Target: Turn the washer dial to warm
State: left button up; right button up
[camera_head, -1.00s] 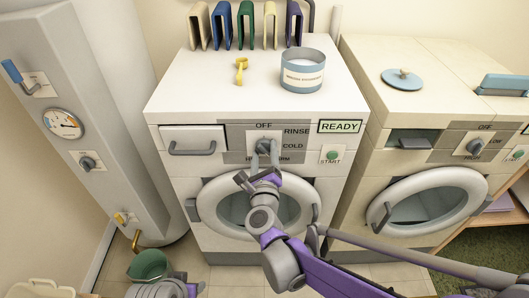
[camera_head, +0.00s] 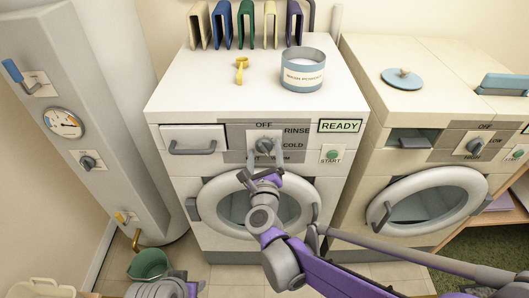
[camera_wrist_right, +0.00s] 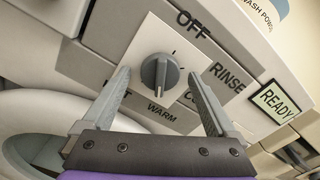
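The washer dial (camera_head: 265,145) is a grey knob on a white square plate on the washer's front panel. In the right wrist view the dial (camera_wrist_right: 160,75) has OFF, RINSE, COLD and WARM around it; another label at lower left is mostly hidden by a finger. The knob's raised ridge runs roughly up and down there, its lower end towards WARM. My right gripper (camera_head: 265,156) is open, one finger on each side of the dial, with gaps between. Part of my left arm, perhaps its gripper (camera_head: 184,282), shows at the bottom edge; its fingers cannot be made out.
The washer (camera_head: 220,95) carries a blue powder tub (camera_head: 303,75) and a yellow scoop (camera_head: 240,70). Its sign (camera_head: 341,126) says READY, above a green start button (camera_head: 332,155).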

jog(key=s, duration=1.1)
jog(key=shift+w, duration=0.1)
dwell(0.4)
